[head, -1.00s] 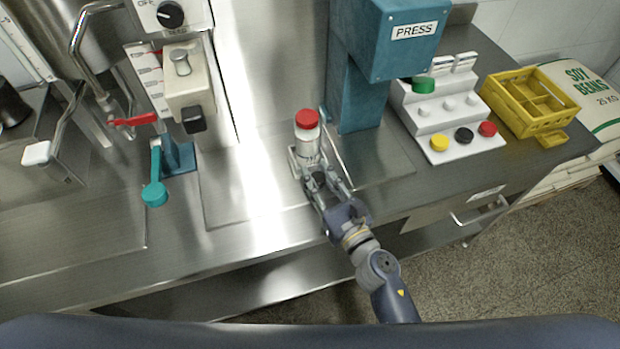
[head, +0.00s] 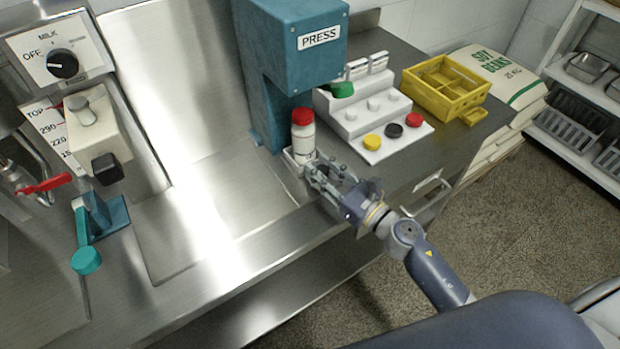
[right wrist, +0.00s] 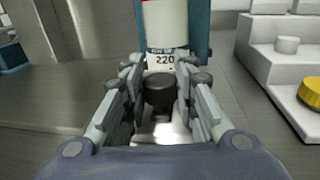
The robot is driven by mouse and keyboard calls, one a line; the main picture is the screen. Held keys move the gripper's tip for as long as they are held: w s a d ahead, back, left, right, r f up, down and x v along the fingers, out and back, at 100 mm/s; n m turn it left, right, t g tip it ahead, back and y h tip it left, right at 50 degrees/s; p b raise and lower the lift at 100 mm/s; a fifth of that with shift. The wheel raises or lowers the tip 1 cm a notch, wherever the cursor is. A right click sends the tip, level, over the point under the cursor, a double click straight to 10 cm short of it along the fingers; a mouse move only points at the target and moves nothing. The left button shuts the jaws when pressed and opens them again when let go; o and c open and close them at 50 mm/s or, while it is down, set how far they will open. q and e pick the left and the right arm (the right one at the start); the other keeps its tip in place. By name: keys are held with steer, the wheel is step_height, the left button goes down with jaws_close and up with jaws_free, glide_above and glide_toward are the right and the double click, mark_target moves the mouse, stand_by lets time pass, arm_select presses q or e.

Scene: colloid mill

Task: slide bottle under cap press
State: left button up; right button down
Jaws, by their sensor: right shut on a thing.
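A white bottle with a red cap (head: 303,140) stands upright on a small metal carrier beside the teal cap press (head: 296,40), below its head in the picture. I cannot tell whether it is centred under the head. My right gripper (head: 322,172) is on the bottle's near side. In the right wrist view its fingers (right wrist: 160,92) are closed around a dark knob (right wrist: 158,88) in front of the bottle. The bottle's lower part and its 220 label (right wrist: 165,50) show behind the knob. My left gripper is out of view.
A white stepped control panel (head: 370,110) with coloured buttons stands right of the press. A yellow crate (head: 446,88) is further right. A teal lever (head: 86,240) and a milk dial (head: 63,64) are at left. The steel counter left of the bottle is clear.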

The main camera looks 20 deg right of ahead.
steer(key=shift+w+d, duration=0.1)
steer(key=shift+d, duration=0.2)
steer(key=c, duration=1.3)
jaws_free()
steer(key=shift+d, duration=0.15)
steer(key=v, duration=1.2)
